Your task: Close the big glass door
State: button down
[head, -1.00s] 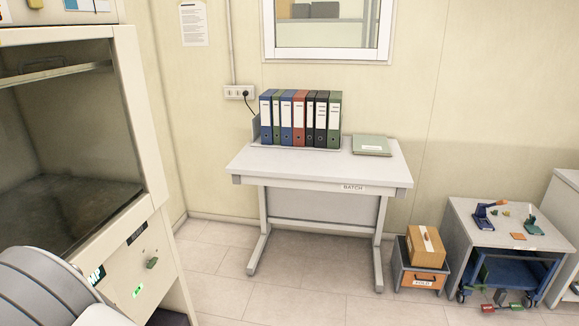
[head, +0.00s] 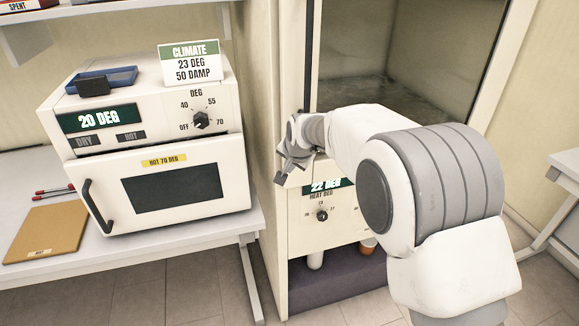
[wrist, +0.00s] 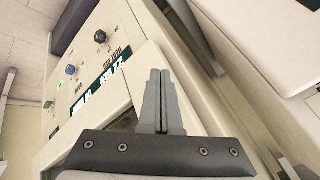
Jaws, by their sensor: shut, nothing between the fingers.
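The big cabinet stands in the middle of the head view, with its dark, empty chamber (head: 400,55) showing. A tall cream upright (head: 290,60) with a dark strip borders the opening on the left. I cannot tell whether this is the glass door seen nearly edge-on or the cabinet frame; no glass pane shows clearly. My gripper (head: 281,178) is at the cabinet's front left, just below the chamber opening and left of the 22 DEG display. In the wrist view my gripper (wrist: 162,75) is shut and empty, beside the cream edge and control panel (wrist: 85,70). Contact cannot be told.
A white oven (head: 150,150) with a dark handle stands on a bench at left, close to my gripper. A climate sign (head: 192,62) stands on it. My arm covers the cabinet's lower right. Floor shows at the bottom.

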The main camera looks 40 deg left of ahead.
jog(key=s+d+r+b, duration=0.1)
jog(key=s+d+r, duration=0.2)
jog(key=s+r, duration=0.3)
jog(key=shift+s+r, duration=0.25)
jog(key=shift+r, duration=0.7)
jog(key=shift+d, duration=0.1)
